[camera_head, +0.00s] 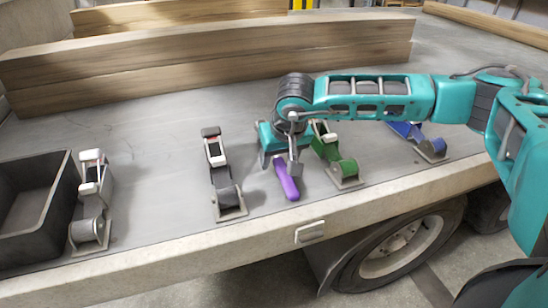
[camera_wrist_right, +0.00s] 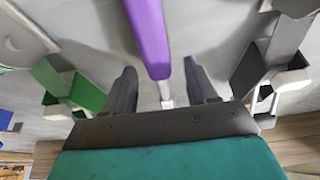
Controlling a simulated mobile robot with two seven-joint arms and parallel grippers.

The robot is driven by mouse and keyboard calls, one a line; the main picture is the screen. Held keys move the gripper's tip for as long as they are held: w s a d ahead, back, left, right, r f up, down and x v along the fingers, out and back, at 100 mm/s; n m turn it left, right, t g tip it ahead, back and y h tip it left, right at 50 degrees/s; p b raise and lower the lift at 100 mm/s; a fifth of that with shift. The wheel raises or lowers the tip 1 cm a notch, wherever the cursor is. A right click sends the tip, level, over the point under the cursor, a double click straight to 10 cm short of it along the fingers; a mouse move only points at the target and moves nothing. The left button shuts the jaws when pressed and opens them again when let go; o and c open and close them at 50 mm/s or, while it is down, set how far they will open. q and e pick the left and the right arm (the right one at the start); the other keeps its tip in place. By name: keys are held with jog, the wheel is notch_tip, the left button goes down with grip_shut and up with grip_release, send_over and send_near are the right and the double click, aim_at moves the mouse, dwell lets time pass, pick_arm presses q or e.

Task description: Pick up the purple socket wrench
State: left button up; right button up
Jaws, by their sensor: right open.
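The purple socket wrench (camera_head: 286,181) lies on the grey trailer bed near its front edge. In the right wrist view its purple handle (camera_wrist_right: 149,35) runs down from the top edge, and its metal shaft (camera_wrist_right: 165,93) reaches between the fingers. My right gripper (camera_head: 279,163) is over the wrench's far end, which it partly hides in the head view. In the wrist view the right gripper (camera_wrist_right: 157,85) has its two dark fingers apart, one on each side of the shaft, with gaps. I cannot tell the exact height above the bed. My left gripper is not in view.
A green ratchet (camera_head: 340,165) stands close right of the wrench, a black-grey one (camera_head: 223,175) to its left. A blue ratchet (camera_head: 425,142) is farther right, a grey one (camera_head: 91,205) beside the black bin (camera_head: 35,200). Wooden beams (camera_head: 210,55) lie behind.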

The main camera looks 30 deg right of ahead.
jog(key=shift+w+f, duration=0.15)
jog(key=shift+f, duration=0.2)
grip_shut()
dwell(0.3)
jog(key=shift+r, duration=0.1)
